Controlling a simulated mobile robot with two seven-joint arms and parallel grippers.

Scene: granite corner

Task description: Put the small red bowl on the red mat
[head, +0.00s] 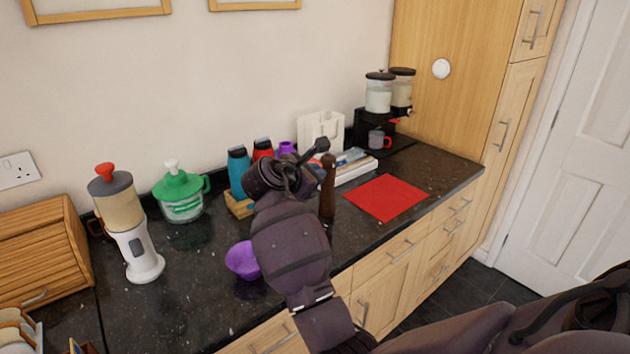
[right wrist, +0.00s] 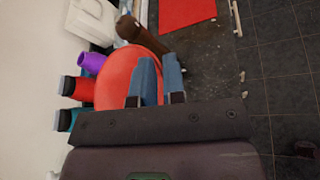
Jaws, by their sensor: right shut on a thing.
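The small red bowl (right wrist: 118,78) fills the middle left of the right wrist view. My right gripper (right wrist: 158,68) is shut on the bowl, with one blue-grey finger overlapping it. The flat red mat (head: 386,197) lies bare on the right part of the counter. It also shows at the top of the right wrist view (right wrist: 187,12). My left gripper is not in view.
A brown mill (head: 327,190) stands between my right gripper and the mat. A purple bowl (head: 241,260) sits on the dark counter (head: 205,300) beside my arm. Bottles (head: 238,172) and a white holder (head: 322,130) stand along the wall. A coffee machine (head: 372,128) is behind the mat.

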